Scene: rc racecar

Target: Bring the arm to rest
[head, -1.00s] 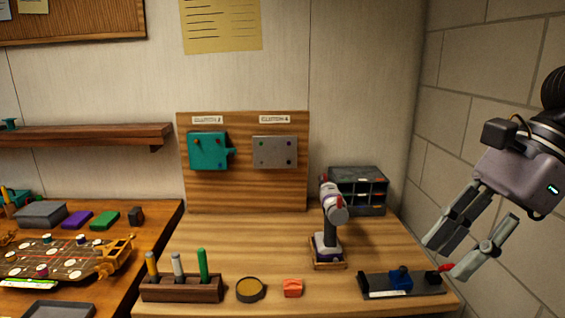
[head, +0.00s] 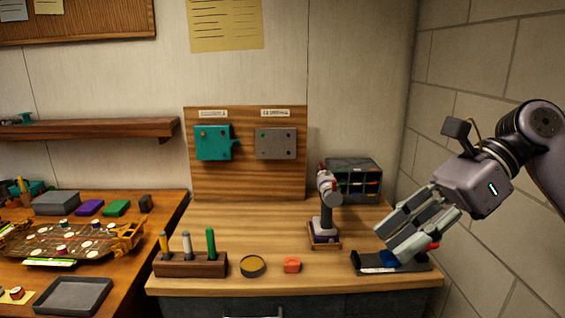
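My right gripper (head: 388,244) comes in from the right, fingers pointing down-left over the black tray (head: 365,268) at the bench's front right. Its grey fingers lie close together in this view, and I cannot tell whether they are shut. A small blue part (head: 391,259) on the tray shows just under the fingertips, partly hidden; contact is unclear. A red-tipped piece (head: 433,246) shows beside the fingers. A small arm-like device (head: 326,205) stands upright on a wooden base to the left. My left gripper is out of view.
A drawer cabinet (head: 353,181) is behind the small device. The brick wall (head: 480,100) is close on the right. The bench's middle is clear.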

